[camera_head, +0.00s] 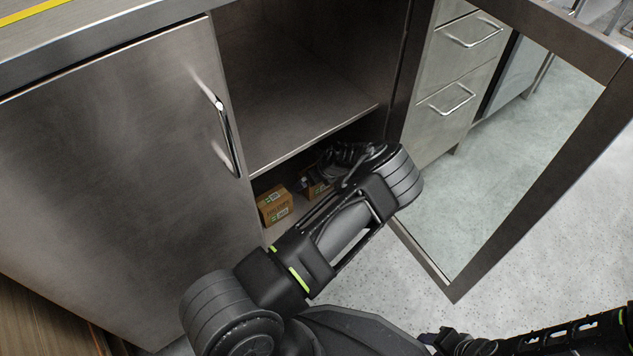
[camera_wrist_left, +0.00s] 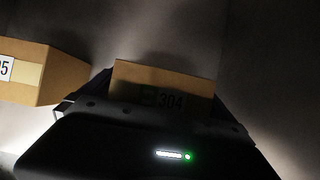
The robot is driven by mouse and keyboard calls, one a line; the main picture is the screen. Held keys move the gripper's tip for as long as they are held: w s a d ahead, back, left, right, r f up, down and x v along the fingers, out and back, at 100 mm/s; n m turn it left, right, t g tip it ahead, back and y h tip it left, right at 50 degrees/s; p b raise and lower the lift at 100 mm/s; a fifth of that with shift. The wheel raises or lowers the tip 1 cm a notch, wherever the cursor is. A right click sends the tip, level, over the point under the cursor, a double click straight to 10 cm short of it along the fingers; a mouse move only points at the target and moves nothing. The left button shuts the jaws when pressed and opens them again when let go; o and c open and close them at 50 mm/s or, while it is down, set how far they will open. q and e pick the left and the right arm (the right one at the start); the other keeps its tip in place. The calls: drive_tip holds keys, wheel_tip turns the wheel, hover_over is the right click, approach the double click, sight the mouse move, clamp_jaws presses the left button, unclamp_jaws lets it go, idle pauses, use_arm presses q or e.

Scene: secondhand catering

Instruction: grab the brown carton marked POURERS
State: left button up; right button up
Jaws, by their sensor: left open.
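Two brown cartons stand on the floor of the open cabinet, under its shelf. The left carton (camera_head: 275,205) has a green-and-white label; it also shows at the left of the left wrist view (camera_wrist_left: 50,82), with a label ending in 5. The other carton (camera_head: 318,189) is partly hidden by my left arm in the head view. In the left wrist view this carton (camera_wrist_left: 165,78) is marked 304 and sits between the fingers of my open left gripper (camera_wrist_left: 148,105). I cannot read POURERS on either. My right gripper (camera_head: 450,341) is at the bottom edge, its jaws unclear.
The cabinet shelf (camera_head: 300,110) is empty and lies just above the cartons and my left gripper. A closed steel door (camera_head: 110,150) with a handle is on the left. The open framed door (camera_head: 540,190) stands on the right. Speckled floor lies in front.

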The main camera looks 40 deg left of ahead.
use_arm(q)
drive_tip(key=shift+c, duration=0.2)
idle(0.3)
drive_tip(key=shift+r, duration=0.1)
drive_tip(key=c, duration=1.4)
drive_tip(key=shift+c, duration=0.2)
drive_tip(key=shift+r+p, duration=0.65)
drive_tip(key=shift+r, duration=0.2)
wheel_tip(320, 180, up, 2)
drive_tip(key=shift+r+p, duration=0.2)
drive_tip(key=shift+p, duration=0.55)
drive_tip(key=s+d+p, duration=0.2)
drive_tip(key=d, duration=0.6)
drive_tip(key=s+d+p, duration=0.3)
drive_tip(key=d, duration=0.6)
drive_tip(key=shift+d+f, duration=0.15)
drive_tip(key=shift+f, duration=0.15)
